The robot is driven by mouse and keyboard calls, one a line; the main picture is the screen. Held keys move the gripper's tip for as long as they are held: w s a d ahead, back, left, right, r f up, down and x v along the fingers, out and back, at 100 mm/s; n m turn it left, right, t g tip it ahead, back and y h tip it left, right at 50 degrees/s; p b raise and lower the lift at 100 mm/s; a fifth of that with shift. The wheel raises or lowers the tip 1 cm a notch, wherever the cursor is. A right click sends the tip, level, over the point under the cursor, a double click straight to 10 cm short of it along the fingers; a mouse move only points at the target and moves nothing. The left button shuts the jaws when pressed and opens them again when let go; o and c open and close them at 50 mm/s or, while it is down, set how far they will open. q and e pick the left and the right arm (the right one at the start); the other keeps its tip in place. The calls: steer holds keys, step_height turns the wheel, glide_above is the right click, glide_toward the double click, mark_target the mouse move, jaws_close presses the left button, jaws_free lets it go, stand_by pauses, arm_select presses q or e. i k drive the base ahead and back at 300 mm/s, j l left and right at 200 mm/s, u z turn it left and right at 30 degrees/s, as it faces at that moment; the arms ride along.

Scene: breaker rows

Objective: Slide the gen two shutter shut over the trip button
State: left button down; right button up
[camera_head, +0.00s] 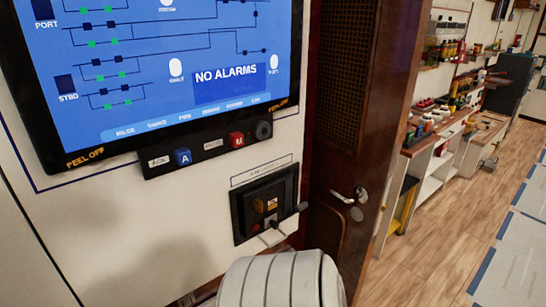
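A small black recessed breaker panel (238,220) is set in the white wall below the screen, with a label strip above it too small to read for certain. Inside it are an orange-brown piece (258,206), a small yellow tag (272,203) and a small dark red spot (255,227). I cannot tell which is the shutter or the trip button, nor how far any shutter is slid. Neither gripper can be made out in this view.
A large blue screen (150,70) reading NO ALARMS hangs above, with a black strip (205,146) of blue and red buttons beneath it. A brown door (335,120) with a metal handle (349,195) stands just right. Cluttered shelves and open wooden floor (430,255) lie farther right.

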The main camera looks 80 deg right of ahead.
mark_target(271, 221)
steer(key=k+j+z, duration=0.15)
steer(key=z, duration=1.65)
steer(key=k+l+z, duration=0.15)
steer(key=k+l, duration=0.6)
